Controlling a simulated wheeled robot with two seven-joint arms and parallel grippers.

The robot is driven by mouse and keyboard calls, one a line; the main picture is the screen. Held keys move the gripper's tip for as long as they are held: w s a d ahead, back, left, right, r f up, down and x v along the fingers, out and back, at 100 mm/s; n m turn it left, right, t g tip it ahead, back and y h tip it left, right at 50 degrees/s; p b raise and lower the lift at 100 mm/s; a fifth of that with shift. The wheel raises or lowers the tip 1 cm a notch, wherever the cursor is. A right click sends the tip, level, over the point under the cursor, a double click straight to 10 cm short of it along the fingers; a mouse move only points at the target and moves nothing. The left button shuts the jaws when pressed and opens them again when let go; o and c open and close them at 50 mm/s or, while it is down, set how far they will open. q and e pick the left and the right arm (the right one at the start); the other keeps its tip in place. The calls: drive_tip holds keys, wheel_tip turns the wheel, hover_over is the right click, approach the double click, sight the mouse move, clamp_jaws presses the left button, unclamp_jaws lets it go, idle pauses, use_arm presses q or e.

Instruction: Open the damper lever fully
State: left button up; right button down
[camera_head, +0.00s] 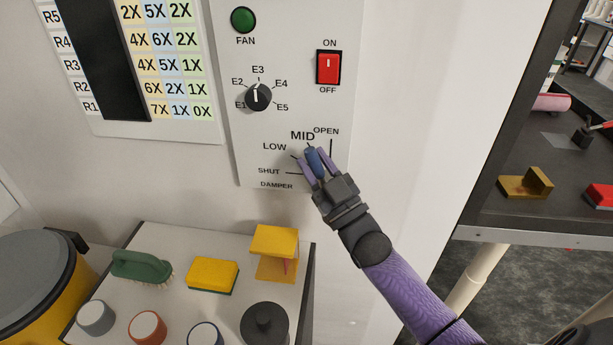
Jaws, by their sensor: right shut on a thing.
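The damper lever (314,161) has a blue handle and sits on the damper dial at the bottom of the white control panel (245,150). Its upper end lies just below the MID label, left of the OPEN mark. My right gripper (314,165) comes in from the lower right and is shut on the blue handle, with a purple finger on each side. The gripper hides the lever's pivot. The SHUT and LOW labels are to the left of the handle. My left gripper is not in view.
Above the dial are a red switch (328,68), a black knob (258,97) and a green FAN button (243,20). Below stands a table with a green brush (140,264), a sponge (212,274) and a yellow stand (274,241). A dark shelf (510,222) is at right.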

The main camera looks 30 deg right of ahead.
drive_tip(key=m+h, duration=0.1)
drive_tip(key=d+m+t+h+b, duration=0.1)
drive_tip(key=m, duration=0.1)
drive_tip(key=s+m+t+h+b, duration=0.1)
drive_tip(key=m+h, duration=0.1)
drive_tip(key=shift+d, duration=0.25)
drive_tip(key=shift+s+d+r+m+t+h+b, duration=0.15)
drive_tip(key=shift+m+t+h+b, duration=0.25)
drive_tip(key=shift+m+h, duration=0.2)
drive_tip(key=shift+c, duration=2.2)
unclamp_jaws()
drive_tip(key=shift+o, duration=0.4)
drive_tip(key=b+v, duration=0.1)
drive_tip(key=v, duration=0.9)
